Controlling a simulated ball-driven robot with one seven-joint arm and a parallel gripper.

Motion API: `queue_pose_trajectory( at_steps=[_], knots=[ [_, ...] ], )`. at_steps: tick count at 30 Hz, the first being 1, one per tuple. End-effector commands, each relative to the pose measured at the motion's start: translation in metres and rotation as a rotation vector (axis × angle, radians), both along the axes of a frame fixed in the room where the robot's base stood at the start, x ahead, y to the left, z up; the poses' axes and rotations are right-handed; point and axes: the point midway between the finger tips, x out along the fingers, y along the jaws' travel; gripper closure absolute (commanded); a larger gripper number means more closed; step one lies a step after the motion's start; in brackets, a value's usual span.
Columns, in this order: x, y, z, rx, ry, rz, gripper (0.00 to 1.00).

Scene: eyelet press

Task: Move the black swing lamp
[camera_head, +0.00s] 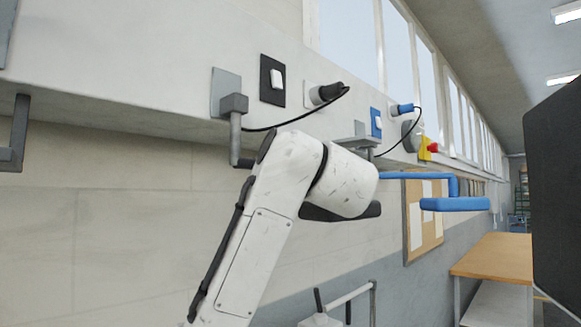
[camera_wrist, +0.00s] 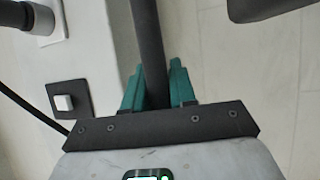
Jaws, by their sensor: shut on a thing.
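The black swing lamp shows in the head view as a dark wall bracket (camera_head: 235,106) with a bent tube below it. My white arm covers the middle of the lamp. A flat black part, apparently its lamp head (camera_head: 345,212), shows beneath my arm's elbow. In the wrist view the teal fingers of my gripper (camera_wrist: 153,88) are shut around a dark bar (camera_wrist: 149,40), which looks like the lamp's arm. The bar runs up between the fingers to the top edge. In the head view my gripper is hidden behind my arm.
A blue swing lamp (camera_head: 455,204) sticks out to the right of my arm. Another dark bracket (camera_head: 14,140) hangs at the far left. A black switch plate (camera_head: 272,81), plugs (camera_head: 326,93) and loose cables line the wall trunking. A wooden table (camera_head: 495,257) stands far right.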

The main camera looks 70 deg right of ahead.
Motion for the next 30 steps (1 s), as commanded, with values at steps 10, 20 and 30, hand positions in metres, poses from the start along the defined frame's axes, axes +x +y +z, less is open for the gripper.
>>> queue_pose_trajectory(
  at_steps=[10,20,30],
  knots=[
    [0.001,0.0,-0.001,0.001,0.002,-0.001,0.54],
    [-0.01,0.01,-0.004,-0.001,-0.002,-0.003,0.54],
    [-0.051,0.057,-0.017,-0.001,-0.003,-0.002,0.54]
  ],
)
